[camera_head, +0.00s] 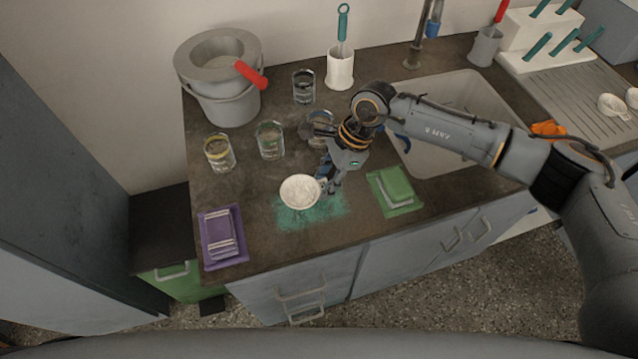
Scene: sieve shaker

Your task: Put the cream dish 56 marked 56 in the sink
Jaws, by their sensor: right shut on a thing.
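A cream dish (300,191), round and holding pale contents, is at the front middle of the counter, over a green patch. I cannot read a mark on it. My right gripper (326,183) is shut on its right rim; I cannot tell whether the dish is lifted or resting. The sink (470,95) is a pale basin at the back right, partly hidden behind my right arm. My left gripper is not in view.
Several glasses (219,153) stand on the left of the counter, near a grey bucket (228,105). A white holder (340,70) stands at the back. A draining rack (580,85) is right of the sink.

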